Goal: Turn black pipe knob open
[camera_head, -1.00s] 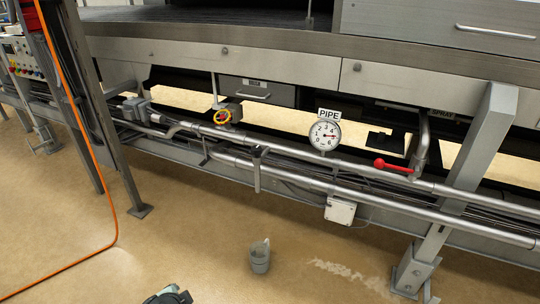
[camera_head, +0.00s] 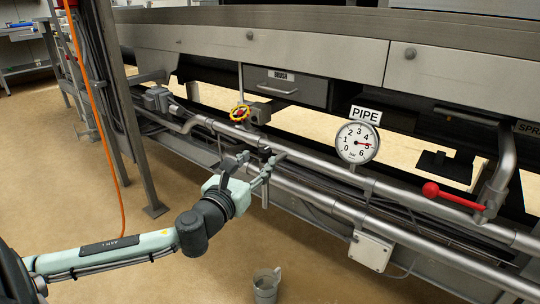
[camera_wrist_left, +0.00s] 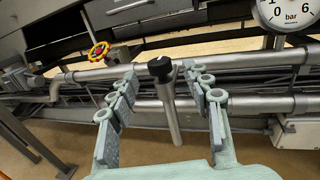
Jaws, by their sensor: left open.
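The black pipe knob (camera_wrist_left: 160,67) sits on top of a short grey upright pipe (camera_wrist_left: 169,108) in the left wrist view. My left gripper (camera_head: 259,164) is open in the head view, in front of the pipes, with the knob largely hidden among its fingers there. In the left wrist view its two fingers stand apart on either side of the upright pipe, with the knob showing between the fingertips. I see no grip on it, and contact cannot be told. My right gripper is not in view.
A round gauge (camera_head: 357,142) under a PIPE sign stands to the right. Long horizontal pipes run across. A grey cup (camera_head: 266,286) stands on the floor.

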